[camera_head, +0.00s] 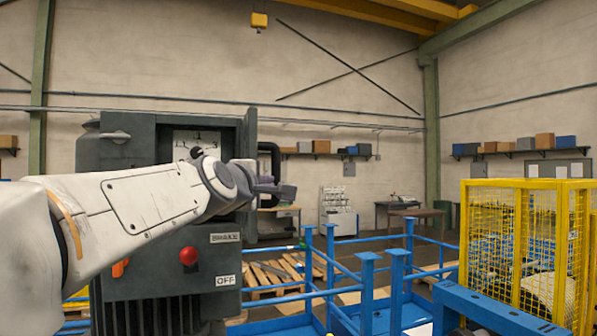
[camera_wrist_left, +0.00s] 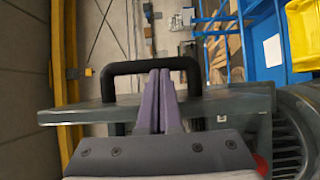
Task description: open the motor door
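The motor housing (camera_head: 155,265) is a dark grey-green cabinet at the left of the head view. It carries a red button (camera_head: 188,256) and BRAKE and OFF labels. A pale gauge plate (camera_head: 196,142) shows in its upper opening. The motor door (camera_head: 248,130) appears as a dark panel standing out at the opening's right side, with a black handle (camera_head: 272,152). In the left wrist view the door (camera_wrist_left: 235,100) is nearly edge-on, its handle (camera_wrist_left: 150,66) beyond. My left gripper (camera_head: 280,190) has its purple fingers (camera_wrist_left: 160,72) together across the panel, tips near the handle; contact is unclear.
Blue railings (camera_head: 365,290) stand right of the housing, with a yellow mesh cage (camera_head: 530,240) farther right. Wooden pallets (camera_head: 275,272) lie on the floor behind the railings. My left arm covers part of the housing front.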

